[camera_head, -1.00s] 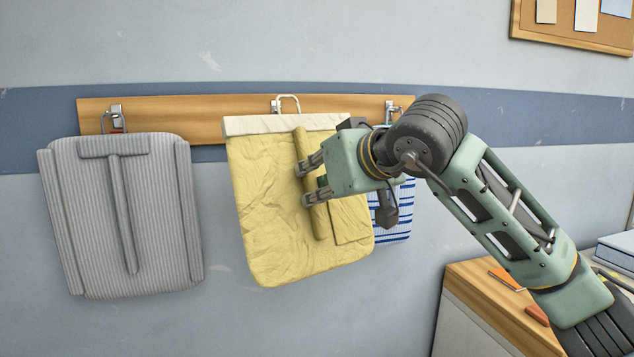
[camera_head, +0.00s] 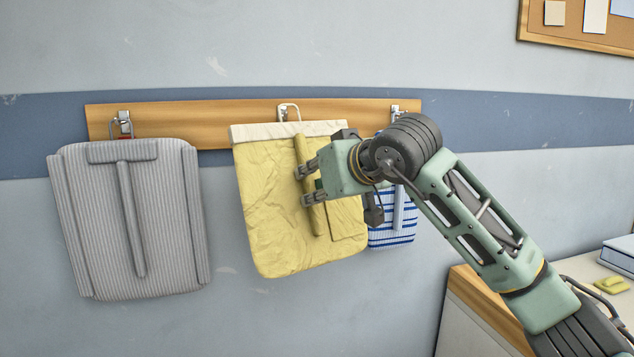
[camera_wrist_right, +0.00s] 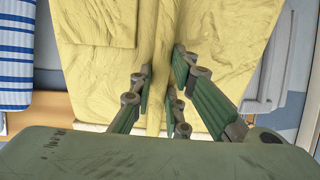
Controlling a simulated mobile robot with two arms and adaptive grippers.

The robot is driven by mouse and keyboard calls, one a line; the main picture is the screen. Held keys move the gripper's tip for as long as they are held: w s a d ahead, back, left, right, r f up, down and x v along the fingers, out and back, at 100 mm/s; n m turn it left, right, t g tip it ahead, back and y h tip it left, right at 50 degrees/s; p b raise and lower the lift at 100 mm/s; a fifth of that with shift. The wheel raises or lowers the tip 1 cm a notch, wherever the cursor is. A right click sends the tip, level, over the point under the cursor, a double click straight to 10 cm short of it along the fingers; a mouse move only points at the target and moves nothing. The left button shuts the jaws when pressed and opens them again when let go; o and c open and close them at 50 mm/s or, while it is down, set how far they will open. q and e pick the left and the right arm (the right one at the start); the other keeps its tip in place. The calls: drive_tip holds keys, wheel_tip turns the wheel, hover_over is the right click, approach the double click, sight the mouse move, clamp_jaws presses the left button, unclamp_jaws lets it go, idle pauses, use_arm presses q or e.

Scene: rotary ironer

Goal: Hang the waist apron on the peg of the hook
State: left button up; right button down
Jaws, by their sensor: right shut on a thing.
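The yellow waist apron (camera_head: 270,215) with a pale waistband hangs in front of the middle hook (camera_head: 284,113) in the head view. A cream loop (camera_head: 291,106) stands up above its waistband at that hook; whether the loop is over the peg I cannot tell. My right gripper (camera_head: 305,186) is shut on the apron's raised vertical fold, right of its middle. In the right wrist view the fingers (camera_wrist_right: 160,98) pinch this yellow fold (camera_wrist_right: 160,50) between them. My left gripper is not in view.
A wooden rail (camera_head: 200,125) on the wall carries the hooks. A grey striped apron (camera_head: 135,225) hangs at the left, and a blue-and-white striped cloth (camera_head: 392,232) hangs close at the right, partly behind my arm. A counter (camera_head: 590,275) stands at the lower right.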

drive_tip(key=shift+w+a+p, duration=0.2)
drive_tip(key=shift+w+p, duration=0.3)
drive_tip(key=shift+w, duration=0.35)
drive_tip(key=shift+w+a+p, duration=0.2)
drive_tip(key=shift+w+p, duration=0.25)
drive_tip(key=shift+w, duration=0.4)
drive_tip(key=shift+w+f, duration=0.5)
drive_tip(key=shift+f, duration=0.05)
drive_tip(key=shift+w+f, duration=0.15)
drive_tip(key=shift+f, duration=0.15)
